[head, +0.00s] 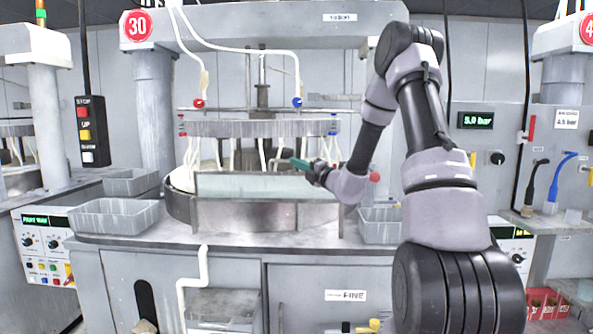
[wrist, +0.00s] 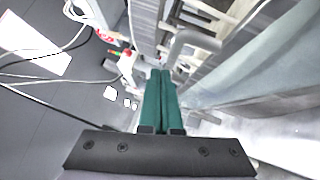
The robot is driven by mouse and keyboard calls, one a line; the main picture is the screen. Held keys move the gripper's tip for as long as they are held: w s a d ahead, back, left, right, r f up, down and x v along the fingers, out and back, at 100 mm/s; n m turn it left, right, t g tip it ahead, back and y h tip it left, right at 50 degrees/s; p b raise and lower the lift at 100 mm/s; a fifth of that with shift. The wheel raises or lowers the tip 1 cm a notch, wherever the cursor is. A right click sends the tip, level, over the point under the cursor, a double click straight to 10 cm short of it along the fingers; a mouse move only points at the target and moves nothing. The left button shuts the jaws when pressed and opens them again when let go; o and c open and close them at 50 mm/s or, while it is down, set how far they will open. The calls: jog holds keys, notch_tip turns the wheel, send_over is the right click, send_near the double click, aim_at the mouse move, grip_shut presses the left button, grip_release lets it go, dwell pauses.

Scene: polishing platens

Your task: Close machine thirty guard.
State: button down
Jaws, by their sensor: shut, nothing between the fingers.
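Machine thirty carries a round red "30" sign (head: 138,25) on its upper left. Its guard appears to be the pale, see-through panel (head: 240,185) standing low across the front of the round platen. The panel also shows at the right of the wrist view (wrist: 265,95). My gripper (head: 294,161) reaches in from the right, just above the panel's top edge. Its teal fingers (wrist: 161,75) are shut and empty. A bent grey bar (wrist: 192,42) lies just beyond the fingertips; I cannot tell whether they touch it.
The ring-shaped upper plate (head: 255,128) with hanging white hoses is above the platen. Grey trays stand on the bench at left (head: 115,216) and right (head: 379,226). A STOP/UP button box (head: 87,130) hangs at left. My arm covers the right side of the machine.

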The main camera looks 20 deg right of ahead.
jog(key=shift+w+d+r, duration=0.15)
jog(key=shift+w, duration=0.25)
jog(key=shift+w+d+r, duration=0.1)
jog(key=shift+w, duration=0.3)
